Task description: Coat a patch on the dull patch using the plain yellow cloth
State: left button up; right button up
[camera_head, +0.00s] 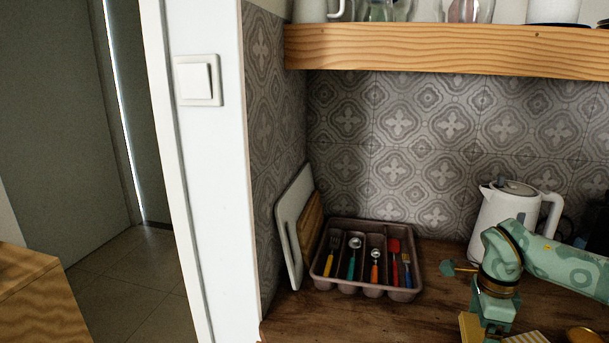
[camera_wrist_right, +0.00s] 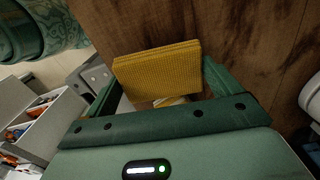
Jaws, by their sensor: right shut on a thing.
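The plain yellow cloth (camera_wrist_right: 158,72) is a folded, ribbed pad. My right gripper (camera_wrist_right: 162,88) is shut on it, with a green finger at each side in the right wrist view. In the head view the cloth (camera_head: 469,327) shows at the bottom edge, beside my right gripper (camera_head: 489,322), which points down over the wood counter (camera_head: 440,310). The cloth's lower part is cut off there, so I cannot tell whether it touches the counter. I cannot make out the dull patch in either view. My left gripper is not in view.
A cutlery tray (camera_head: 328,284) with several coloured utensils stands left of my right arm. Boards (camera_head: 293,225) lean on the left wall. A white kettle (camera_head: 493,213) stands behind the arm. A wood shelf (camera_head: 430,48) hangs above. Bare counter lies between tray and gripper.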

jog(key=shift+s+d+r, duration=0.1)
jog(key=shift+s+r, duration=0.05)
jog(key=shift+r, duration=0.55)
